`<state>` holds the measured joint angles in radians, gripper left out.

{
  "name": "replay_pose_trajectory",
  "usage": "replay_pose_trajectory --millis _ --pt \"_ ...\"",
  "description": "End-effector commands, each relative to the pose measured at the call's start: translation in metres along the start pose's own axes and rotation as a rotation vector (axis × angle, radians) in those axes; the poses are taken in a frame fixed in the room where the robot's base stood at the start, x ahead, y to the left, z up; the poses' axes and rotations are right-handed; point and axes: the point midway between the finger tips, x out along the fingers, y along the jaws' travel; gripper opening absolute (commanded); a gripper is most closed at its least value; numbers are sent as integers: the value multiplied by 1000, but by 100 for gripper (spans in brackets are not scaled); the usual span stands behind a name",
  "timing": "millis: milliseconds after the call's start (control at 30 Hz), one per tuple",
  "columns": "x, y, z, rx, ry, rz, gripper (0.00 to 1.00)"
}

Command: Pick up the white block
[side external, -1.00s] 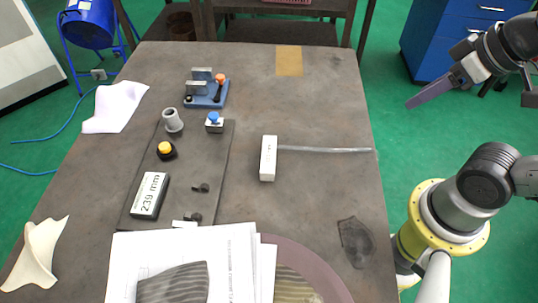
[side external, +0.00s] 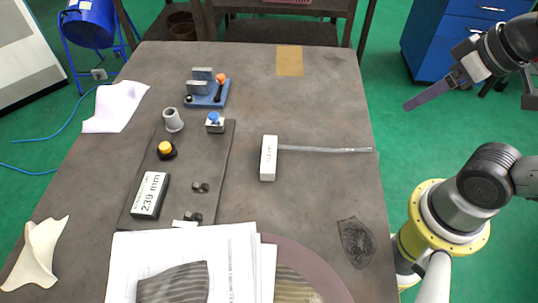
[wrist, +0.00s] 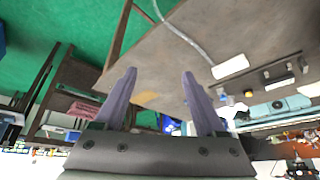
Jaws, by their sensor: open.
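The white block (side external: 268,158) lies on the table right of the middle, with small dark print on its face. A thin grey rod or strip runs from beside it toward the right table edge. In the wrist view the white block (wrist: 230,67) shows to the right of and beyond my fingers. My gripper (side external: 408,107) is off the right side of the table, apart from the block, and seen edge-on. In the wrist view my gripper (wrist: 160,75) has its two purple fingers spread with nothing between them.
A dark board (side external: 215,160) left of the block carries a black box marked 239 mm (side external: 150,195) and a yellow button (side external: 166,149). A blue fixture (side external: 206,95) stands behind. Papers (side external: 185,250) cover the front. The table right of the block is mostly clear.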

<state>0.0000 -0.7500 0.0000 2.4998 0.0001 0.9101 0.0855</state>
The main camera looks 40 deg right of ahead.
Motion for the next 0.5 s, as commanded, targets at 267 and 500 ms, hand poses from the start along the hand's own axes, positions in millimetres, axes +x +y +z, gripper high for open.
replay_pose_trajectory --millis 267,500 --pt "-26 -12 -49 455 -41 -5 72" --pt "-13 -67 -123 762 -203 34 72"
